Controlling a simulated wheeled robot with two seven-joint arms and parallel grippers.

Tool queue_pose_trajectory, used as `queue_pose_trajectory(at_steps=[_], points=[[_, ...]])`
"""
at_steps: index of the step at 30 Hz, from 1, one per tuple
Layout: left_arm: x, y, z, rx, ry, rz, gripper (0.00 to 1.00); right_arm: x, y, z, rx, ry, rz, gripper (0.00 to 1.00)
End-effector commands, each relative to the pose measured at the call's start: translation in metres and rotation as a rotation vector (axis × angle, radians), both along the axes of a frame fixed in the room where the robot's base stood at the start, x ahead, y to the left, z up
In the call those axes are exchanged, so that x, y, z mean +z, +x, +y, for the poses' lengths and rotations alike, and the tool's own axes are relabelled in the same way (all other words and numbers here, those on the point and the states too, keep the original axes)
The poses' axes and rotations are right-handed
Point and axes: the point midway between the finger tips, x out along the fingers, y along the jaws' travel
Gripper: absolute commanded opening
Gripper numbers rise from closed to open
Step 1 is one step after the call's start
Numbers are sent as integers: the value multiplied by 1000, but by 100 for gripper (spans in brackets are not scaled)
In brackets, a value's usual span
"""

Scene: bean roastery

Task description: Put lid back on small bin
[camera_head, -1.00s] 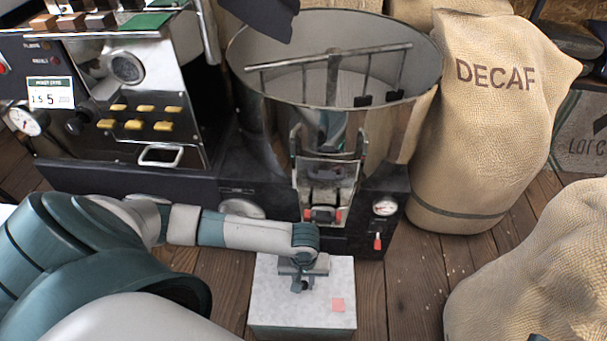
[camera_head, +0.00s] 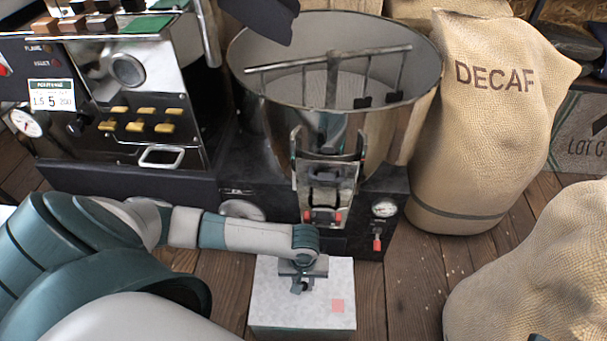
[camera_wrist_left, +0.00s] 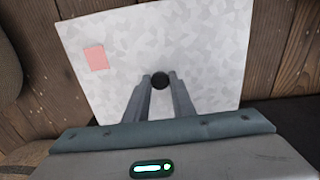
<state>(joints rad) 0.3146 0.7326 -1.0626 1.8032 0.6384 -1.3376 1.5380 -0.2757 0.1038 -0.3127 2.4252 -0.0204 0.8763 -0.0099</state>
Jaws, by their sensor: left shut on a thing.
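A small bin (camera_head: 300,331) stands on the floor in front of the cooling drum, with a speckled pale grey lid (camera_head: 322,312) on its top. The lid carries a pink square. In the left wrist view the lid (camera_wrist_left: 205,50) fills the middle, with a round black knob (camera_wrist_left: 160,80) between my fingertips. My left gripper (camera_head: 299,288) points down over the lid and is shut on the knob; it also shows in the left wrist view (camera_wrist_left: 160,82). The lid appears to lie on the bin; whether it is fully seated I cannot tell.
The metal cooling drum (camera_head: 395,130) and its black base stand just behind the bin. The roaster panel (camera_head: 150,110) is at the back left. A DECAF sack (camera_head: 480,150) and another sack (camera_head: 545,280) stand to the right. Bare wooden floor (camera_head: 415,280) lies right of the bin.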

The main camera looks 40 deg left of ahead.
Motion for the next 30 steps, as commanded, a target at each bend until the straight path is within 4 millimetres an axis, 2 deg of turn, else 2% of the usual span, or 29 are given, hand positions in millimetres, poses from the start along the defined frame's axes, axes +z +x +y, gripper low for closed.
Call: queue_pose_trajectory(at_steps=[25, 26, 27, 28, 30], points=[[-1, 0, 0, 0, 0, 0, 0, 6, 0, 0, 0, 0, 0, 0], [-1, 0, 0, 0, 0, 0, 25, 6, 0, 0, 0, 0, 0, 0], [-1, 0, 0, 0, 0, 0, 34, 6, 0, 0, 0, 0, 0, 0], [-1, 0, 0, 0, 0, 0, 42, 6, 0, 0, 0, 0, 0, 0], [-1, 0, 0, 0, 0, 0, 44, 6, 0, 0, 0, 0, 0, 0]])
